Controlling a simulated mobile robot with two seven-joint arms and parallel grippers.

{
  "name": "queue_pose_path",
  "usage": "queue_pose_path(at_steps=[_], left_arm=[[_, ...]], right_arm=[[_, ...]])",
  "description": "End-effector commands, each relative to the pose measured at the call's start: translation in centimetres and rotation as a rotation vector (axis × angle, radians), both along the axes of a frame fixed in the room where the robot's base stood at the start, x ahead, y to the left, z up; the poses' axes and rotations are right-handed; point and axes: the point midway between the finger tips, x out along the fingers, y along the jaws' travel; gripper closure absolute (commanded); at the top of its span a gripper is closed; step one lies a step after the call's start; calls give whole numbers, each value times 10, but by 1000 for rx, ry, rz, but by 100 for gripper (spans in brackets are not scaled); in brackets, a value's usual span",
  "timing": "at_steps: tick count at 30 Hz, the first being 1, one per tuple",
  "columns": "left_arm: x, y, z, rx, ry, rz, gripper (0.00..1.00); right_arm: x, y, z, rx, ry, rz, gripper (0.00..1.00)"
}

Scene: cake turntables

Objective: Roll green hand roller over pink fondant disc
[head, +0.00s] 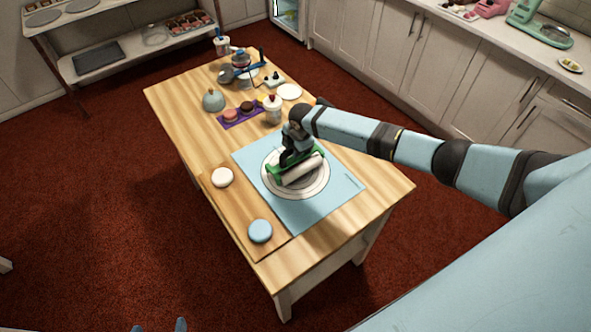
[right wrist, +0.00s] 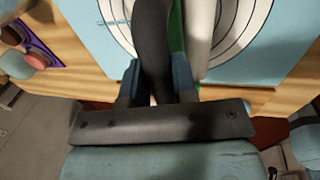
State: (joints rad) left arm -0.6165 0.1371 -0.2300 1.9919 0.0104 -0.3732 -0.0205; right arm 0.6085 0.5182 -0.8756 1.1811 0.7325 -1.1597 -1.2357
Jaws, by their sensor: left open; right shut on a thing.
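The green hand roller (head: 302,170) has a green frame and a whitish cylinder. My right gripper (head: 288,158) is shut on it, over the ringed white turntable (head: 322,190). In the right wrist view, the green frame and pale cylinder (right wrist: 197,40) show beside a dark grip at my fingers (right wrist: 158,85). I cannot tell whether the roller touches the turntable. No pink disc shows on the turntable; the roller hides part of its middle. A pink round piece (head: 231,116) sits on a purple tray (head: 257,119); I cannot tell whether it is fondant. My left gripper (head: 160,327) is open, at the bottom edge, off the table.
The turntable stands on a light blue mat (head: 310,218). A wooden board (head: 240,210) at the left carries a white disc (head: 222,177) and a blue disc (head: 260,231). A white jar (head: 272,109) and several items crowd the far end. The near right table corner is clear.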

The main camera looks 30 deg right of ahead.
Motion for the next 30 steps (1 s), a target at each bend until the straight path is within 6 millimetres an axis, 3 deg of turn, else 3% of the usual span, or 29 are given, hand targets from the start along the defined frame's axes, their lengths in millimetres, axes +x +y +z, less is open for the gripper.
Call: queue_pose_path(at_steps=[1,17,30], left_arm=[[0,0,0,0,0,0,6],[0,0,1,0,1,0,6],[0,0,-8,0,1,0,6]], right_arm=[[-6,-1,-8,-4,14,0,100],[-18,-3,-8,-5,13,-1,100],[-5,0,-11,-4,12,0,100]])
